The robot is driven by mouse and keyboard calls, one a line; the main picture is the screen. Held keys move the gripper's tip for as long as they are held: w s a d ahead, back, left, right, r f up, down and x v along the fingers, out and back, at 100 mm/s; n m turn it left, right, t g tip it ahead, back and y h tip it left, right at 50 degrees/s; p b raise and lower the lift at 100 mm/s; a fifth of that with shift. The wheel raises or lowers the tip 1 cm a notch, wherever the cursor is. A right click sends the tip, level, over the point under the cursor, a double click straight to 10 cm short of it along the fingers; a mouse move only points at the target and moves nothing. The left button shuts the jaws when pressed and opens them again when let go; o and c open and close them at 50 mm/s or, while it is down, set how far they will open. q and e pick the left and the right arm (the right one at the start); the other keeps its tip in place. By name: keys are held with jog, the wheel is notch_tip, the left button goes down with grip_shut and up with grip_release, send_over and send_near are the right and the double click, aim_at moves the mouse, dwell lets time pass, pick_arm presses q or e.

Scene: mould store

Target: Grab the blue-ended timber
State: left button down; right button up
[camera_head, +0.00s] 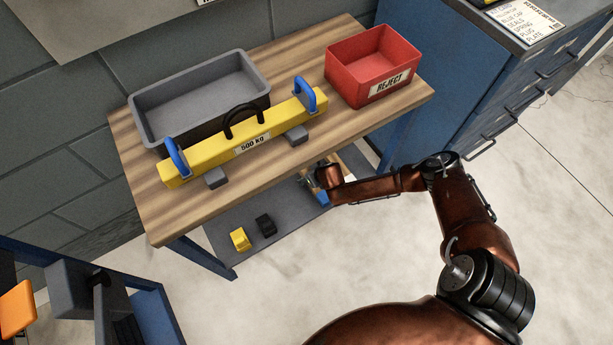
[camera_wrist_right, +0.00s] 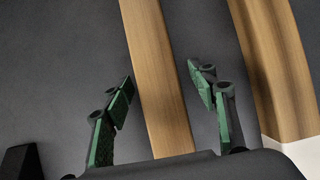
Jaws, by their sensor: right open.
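In the head view my right arm reaches under the table's front edge to the lower shelf. A small blue end of a timber (camera_head: 322,198) shows there beside the gripper; most of the timber is hidden. In the right wrist view my right gripper (camera_wrist_right: 163,78) is open, with its green-padded fingers on either side of a plain timber (camera_wrist_right: 155,65). A gap shows on each side of it. A second timber (camera_wrist_right: 268,60) lies to its right. No blue end shows in that view, so I cannot tell which timber is between the fingers. My left gripper is out of view.
The wooden tabletop (camera_head: 350,48) overhangs the shelf (camera_head: 220,232). A yellow 500 kg beam (camera_head: 205,158), grey tray (camera_head: 137,112) and red reject bin (camera_head: 345,75) stand on top. Yellow (camera_head: 240,239) and black (camera_head: 266,225) blocks sit on the shelf. A blue cabinet (camera_head: 420,60) is right.

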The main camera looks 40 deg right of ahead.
jog(key=shift+c, duration=0.7)
grip_shut()
